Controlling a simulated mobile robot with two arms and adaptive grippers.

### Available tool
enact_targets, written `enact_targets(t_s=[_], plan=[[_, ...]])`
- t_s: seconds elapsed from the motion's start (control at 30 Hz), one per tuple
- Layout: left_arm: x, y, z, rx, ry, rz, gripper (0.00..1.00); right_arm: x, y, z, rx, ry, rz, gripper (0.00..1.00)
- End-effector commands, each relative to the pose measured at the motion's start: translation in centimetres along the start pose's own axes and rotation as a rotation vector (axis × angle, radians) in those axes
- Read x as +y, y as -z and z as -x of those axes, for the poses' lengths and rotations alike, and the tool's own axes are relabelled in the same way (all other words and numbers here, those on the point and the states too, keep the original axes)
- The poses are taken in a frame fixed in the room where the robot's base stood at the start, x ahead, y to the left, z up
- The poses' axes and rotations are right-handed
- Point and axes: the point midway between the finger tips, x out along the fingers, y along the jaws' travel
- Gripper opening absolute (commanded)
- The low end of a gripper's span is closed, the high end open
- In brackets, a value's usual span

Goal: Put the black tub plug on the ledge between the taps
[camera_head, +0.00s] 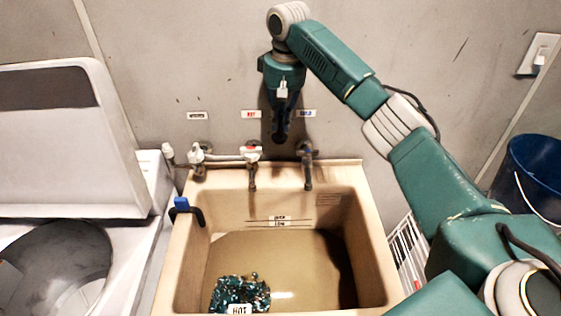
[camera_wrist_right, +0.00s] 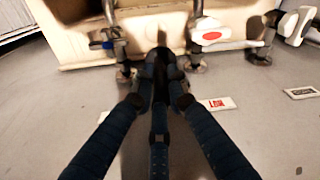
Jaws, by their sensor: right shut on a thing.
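My right gripper (camera_head: 280,132) hangs pointing down in front of the wall, between the hot tap (camera_head: 252,165) and the cold tap (camera_head: 307,165). It is shut on a small dark thing, apparently the black tub plug, which also shows at the meeting fingertips in the right wrist view (camera_wrist_right: 160,54). The plug's outline is hard to separate from the dark fingers. In the head view, the fingertips appear just above the back ledge (camera_head: 280,168) of the beige tub; I cannot tell the exact gap. My left gripper is out of view.
The tub basin (camera_head: 340,200) holds murky water and a patterned cloth (camera_head: 240,293). A blue-and-black clip-like thing (camera_head: 183,207) is on its left rim. A white washer (camera_head: 70,140) stands left; a blue bucket (camera_head: 535,175) is at right. The taps flank the gripper closely.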

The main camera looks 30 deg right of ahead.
Motion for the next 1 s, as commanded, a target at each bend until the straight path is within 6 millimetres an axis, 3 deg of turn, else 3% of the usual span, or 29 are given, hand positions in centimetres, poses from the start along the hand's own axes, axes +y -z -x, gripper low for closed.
enact_targets(t_s=[0.13,0.33,0.8,1.0], plan=[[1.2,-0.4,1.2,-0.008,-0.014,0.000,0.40,0.1,-0.6,-3.8,-0.004,-0.002,0.001,0.00],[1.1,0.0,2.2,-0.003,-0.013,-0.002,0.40,0.1,-1.1,-8.4,-0.002,0.000,0.002,0.00],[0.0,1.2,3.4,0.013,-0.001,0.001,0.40,0.0,-1.8,-14.0,0.000,0.000,0.002,0.00],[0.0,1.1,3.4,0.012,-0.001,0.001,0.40,0.0,-1.8,-14.6,0.003,0.001,0.003,0.00]])
